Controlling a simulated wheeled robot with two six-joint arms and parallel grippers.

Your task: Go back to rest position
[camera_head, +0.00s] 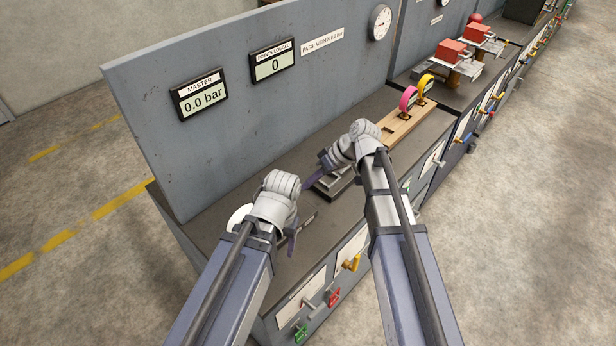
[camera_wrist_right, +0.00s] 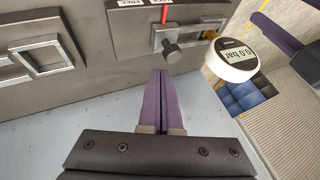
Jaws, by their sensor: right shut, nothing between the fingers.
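My right gripper (camera_head: 309,187) is over the bench beside a dark fixture with light frames (camera_head: 328,182). Its purple fingers are shut with nothing between them, as the right wrist view (camera_wrist_right: 161,75) shows. In that view the fingertips point towards a dark knob (camera_wrist_right: 172,52) on a grey block. A white round gauge (camera_wrist_right: 234,60) reading 0.0 bar is to the right of the knob. My left gripper (camera_head: 290,240) is low over the near end of the bench. Its fingers are mostly hidden by its own wrist, so their opening cannot be told.
The grey back panel (camera_head: 150,120) carries a MASTER display (camera_head: 201,97) at 0.0 bar and another display (camera_head: 274,64) at 0. Pink (camera_head: 408,98) and yellow (camera_head: 425,84) round pieces stand on a wooden board (camera_head: 400,125). Coloured valve handles line the bench front.

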